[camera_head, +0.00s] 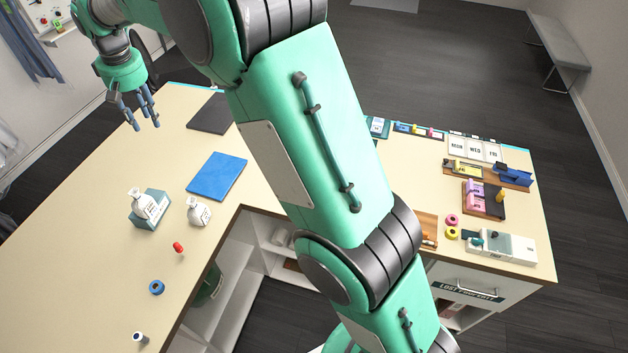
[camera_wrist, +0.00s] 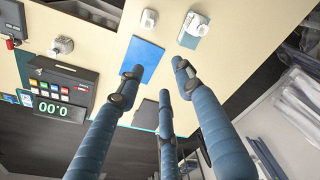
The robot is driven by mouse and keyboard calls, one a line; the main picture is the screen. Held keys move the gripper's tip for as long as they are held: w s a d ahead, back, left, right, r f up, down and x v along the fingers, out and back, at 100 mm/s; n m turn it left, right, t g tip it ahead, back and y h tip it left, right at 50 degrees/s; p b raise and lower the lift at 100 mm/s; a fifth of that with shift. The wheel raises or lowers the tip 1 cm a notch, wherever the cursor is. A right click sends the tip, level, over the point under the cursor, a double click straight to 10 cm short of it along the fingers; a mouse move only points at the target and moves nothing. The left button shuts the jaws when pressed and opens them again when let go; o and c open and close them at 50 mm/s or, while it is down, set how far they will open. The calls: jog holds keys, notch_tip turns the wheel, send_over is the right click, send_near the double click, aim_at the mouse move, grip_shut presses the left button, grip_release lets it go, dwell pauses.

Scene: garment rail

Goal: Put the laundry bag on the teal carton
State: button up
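The teal carton (camera_head: 151,222) stands on the cream table in the head view, left of a blue mat. A white, tied-looking bag (camera_head: 144,204) rests on top of it. A second, similar white bag (camera_head: 199,213) stands on the table just right of the carton, apart from it. I cannot tell which is the laundry bag. The wrist view shows the carton (camera_wrist: 187,40) with its bag (camera_wrist: 199,25), and the bag beside it (camera_wrist: 148,18). My three-fingered gripper (camera_head: 142,112) is above the table's far left edge, away from both bags. Its fingers are spread and empty.
The blue mat (camera_head: 216,176) and a dark mat (camera_head: 211,113) lie flat. A red item (camera_head: 178,247) and a blue roll (camera_head: 157,288) are nearer the front. The wrist view shows a dark register (camera_wrist: 62,88) and another white object (camera_wrist: 61,45). My arm hides the table's middle.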

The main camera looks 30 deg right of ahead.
jog(key=s+d+r+m+t, duration=0.1)
jog(key=s+d+r, duration=0.5)
jog(key=s+d, duration=0.4)
jog(key=s+d+r+m+t, duration=0.1)
jog(key=s+d+r, duration=0.65)
jog(key=s, duration=0.35)
jog(key=s+d+f, duration=0.2)
jog(key=s+d, duration=0.1)
jog(key=s, duration=0.6)
jog(key=s+d+f+m+t, duration=0.1)
jog(key=s+d, duration=0.3)
jog(key=s, duration=0.4)
jog(key=s+d+f+m+t, duration=0.1)
jog(key=s+d+f, duration=0.2)
jog(key=s, duration=0.6)
jog(key=shift+s+d+f, duration=0.3)
jog(key=shift+d+f, duration=0.1)
jog(key=shift+d, duration=0.15)
jog(key=shift+f, duration=0.1)
notch_tip(320, 180, down, 20)
jog(key=b, duration=2)
